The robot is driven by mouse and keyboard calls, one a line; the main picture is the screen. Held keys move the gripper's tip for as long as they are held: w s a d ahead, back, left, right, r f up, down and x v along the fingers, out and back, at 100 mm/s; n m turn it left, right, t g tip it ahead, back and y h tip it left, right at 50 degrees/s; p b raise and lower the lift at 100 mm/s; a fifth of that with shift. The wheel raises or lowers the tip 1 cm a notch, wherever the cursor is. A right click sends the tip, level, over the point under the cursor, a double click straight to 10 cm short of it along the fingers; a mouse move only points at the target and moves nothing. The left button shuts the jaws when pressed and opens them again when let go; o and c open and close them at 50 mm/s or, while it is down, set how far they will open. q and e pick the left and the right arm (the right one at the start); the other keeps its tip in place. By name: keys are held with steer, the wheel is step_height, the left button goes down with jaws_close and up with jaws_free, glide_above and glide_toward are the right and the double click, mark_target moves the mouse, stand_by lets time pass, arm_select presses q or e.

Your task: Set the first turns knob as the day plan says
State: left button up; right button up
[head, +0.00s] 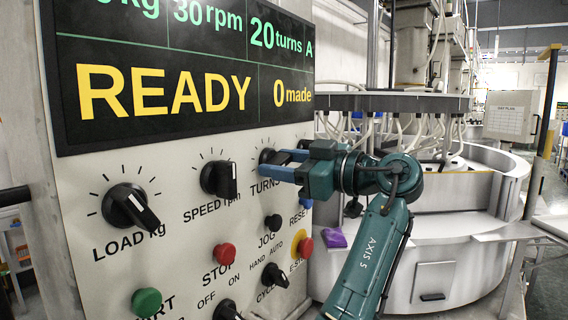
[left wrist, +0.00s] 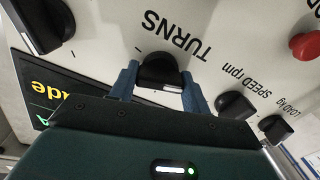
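The black TURNS knob (head: 267,157) sits on the sloped control panel, right of the SPEED knob, partly covered by my gripper. In the left wrist view, turned upside down, the TURNS knob (left wrist: 160,72) lies between the two blue fingers of my left gripper (left wrist: 159,80). The fingers straddle it with little gap; I cannot tell if they touch it. The left gripper also shows in the head view (head: 281,164), fingers parted. The display (head: 180,75) reads 30 rpm, 20 turns A, READY, 0 made. The day plan board (head: 508,115) stands far right, its text too small to read. My right gripper is out of view.
The LOAD knob (head: 130,207) and SPEED knob (head: 219,179) are left of my gripper. Below are the red STOP button (head: 225,257), green button (head: 146,302), red E-stop (head: 303,246) and small black knobs. A large round machine (head: 430,250) stands behind my arm.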

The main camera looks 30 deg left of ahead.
arm_select(q)
steer(key=c, duration=0.4)
steer(key=shift+o, duration=0.2)
steer(key=shift+m+b, duration=0.35)
steer(key=shift+m, duration=2.45)
steer(key=o, duration=1)
steer(key=shift+c, duration=0.2)
steer(key=shift+d, duration=0.1)
